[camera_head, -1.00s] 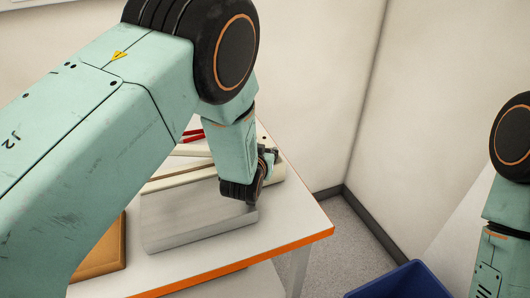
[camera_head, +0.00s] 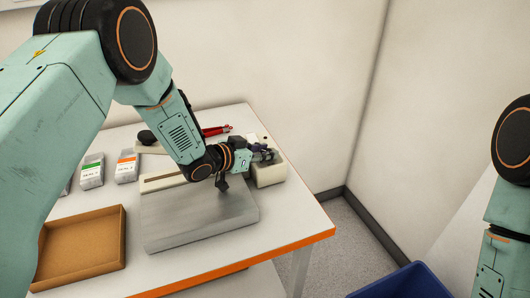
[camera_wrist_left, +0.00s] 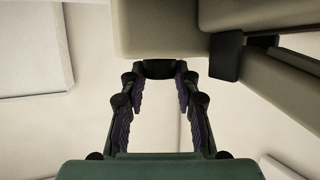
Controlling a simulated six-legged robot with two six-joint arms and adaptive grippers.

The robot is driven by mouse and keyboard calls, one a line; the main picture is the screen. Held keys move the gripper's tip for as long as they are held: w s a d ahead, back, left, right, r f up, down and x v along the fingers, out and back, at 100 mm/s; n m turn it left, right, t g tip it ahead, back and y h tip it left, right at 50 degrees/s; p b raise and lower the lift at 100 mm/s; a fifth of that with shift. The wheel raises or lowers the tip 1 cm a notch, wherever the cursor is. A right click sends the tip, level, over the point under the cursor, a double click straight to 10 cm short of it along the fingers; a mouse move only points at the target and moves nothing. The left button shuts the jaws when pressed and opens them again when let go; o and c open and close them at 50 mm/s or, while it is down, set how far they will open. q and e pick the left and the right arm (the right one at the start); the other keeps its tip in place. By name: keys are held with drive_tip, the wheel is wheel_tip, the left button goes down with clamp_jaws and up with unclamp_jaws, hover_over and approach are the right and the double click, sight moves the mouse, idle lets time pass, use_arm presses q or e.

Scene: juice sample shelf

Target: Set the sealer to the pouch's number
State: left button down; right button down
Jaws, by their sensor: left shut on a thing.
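The sealer (camera_head: 268,174) is a cream body with a long bar, standing behind a grey metal plate (camera_head: 200,215). My left gripper (camera_head: 264,153) is at the sealer's right end block, pointing right. In the left wrist view my gripper's two fingers (camera_wrist_left: 160,80) close on a small dark knob (camera_wrist_left: 160,69) at the edge of the cream block (camera_wrist_left: 160,25). The knob's marks and setting cannot be read. A pouch with a green label (camera_head: 92,171) and one with an orange label (camera_head: 126,167) stand at the left; their print is too small to read. My right gripper is out of view.
An open brown tray (camera_head: 122,250) sits on the white table (camera_head: 245,253) at front left. A red-handled tool (camera_head: 216,131) and a black rounded object (camera_head: 147,137) lie behind the sealer. A blue bin (camera_head: 400,282) stands beyond the table's orange right edge.

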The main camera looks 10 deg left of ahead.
use_arm(q)
drive_tip(key=shift+w+a+r+m+g+h, duration=0.1)
drive_tip(key=shift+w+a+m+g+h, duration=0.05)
drive_tip(key=shift+m+g+h, duration=0.8)
drive_tip(key=shift+m+h, duration=0.35)
drive_tip(key=c, duration=1.3)
unclamp_jaws()
drive_tip(key=shift+r, duration=0.1)
drive_tip(key=shift+o, duration=1.6)
drive_tip(key=v, duration=1.2)
